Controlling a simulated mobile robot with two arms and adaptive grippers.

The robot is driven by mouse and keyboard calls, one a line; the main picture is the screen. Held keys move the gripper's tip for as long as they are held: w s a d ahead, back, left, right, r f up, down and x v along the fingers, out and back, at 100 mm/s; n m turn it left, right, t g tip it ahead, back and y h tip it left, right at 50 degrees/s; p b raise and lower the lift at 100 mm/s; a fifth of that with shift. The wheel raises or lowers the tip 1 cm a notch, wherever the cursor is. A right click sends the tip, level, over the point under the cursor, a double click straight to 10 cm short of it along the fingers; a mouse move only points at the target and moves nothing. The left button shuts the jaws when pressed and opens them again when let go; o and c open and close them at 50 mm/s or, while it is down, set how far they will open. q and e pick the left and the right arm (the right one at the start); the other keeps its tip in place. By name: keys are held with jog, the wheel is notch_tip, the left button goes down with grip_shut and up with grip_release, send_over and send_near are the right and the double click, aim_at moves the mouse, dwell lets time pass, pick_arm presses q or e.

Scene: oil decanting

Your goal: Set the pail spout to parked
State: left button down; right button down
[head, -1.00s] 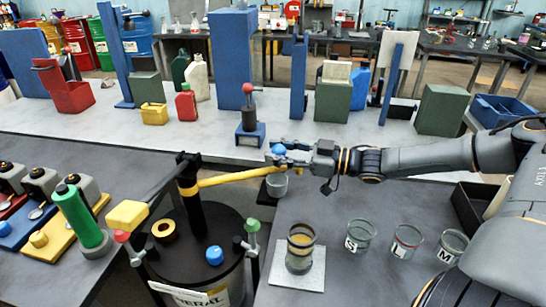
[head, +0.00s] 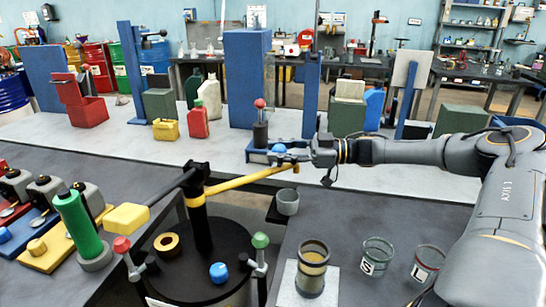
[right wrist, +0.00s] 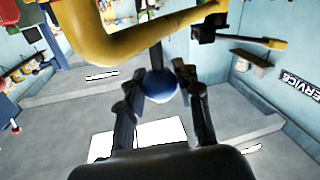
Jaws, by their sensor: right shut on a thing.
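The pail (head: 240,291) is a dark drum with a black upright post on its lid. The yellow spout (head: 243,183) runs right from this post, and a black lever with a yellow block end points left. A blue knob (head: 279,148) sits at the spout's outer end. My right gripper (head: 296,154) is shut on this knob. In the right wrist view the blue knob (right wrist: 160,86) shows between both fingers, with the yellow spout (right wrist: 110,42) beyond. The spout end is behind and above a small grey cup (head: 287,202). My left gripper is not in view.
A sight glass jar (head: 312,270) stands on a white mat, with glass beakers (head: 377,256) to its right. A green bottle (head: 77,223) stands at left. A red-knobbed stand (head: 260,130) on the back bench is close behind my right gripper.

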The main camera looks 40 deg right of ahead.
jog(key=shift+w+d+r, duration=0.1)
jog(key=shift+r, duration=0.1)
jog(key=c, duration=0.9)
grip_release()
jog(key=shift+d+f, duration=0.1)
jog(key=shift+f, duration=0.05)
jog(key=v, duration=1.2)
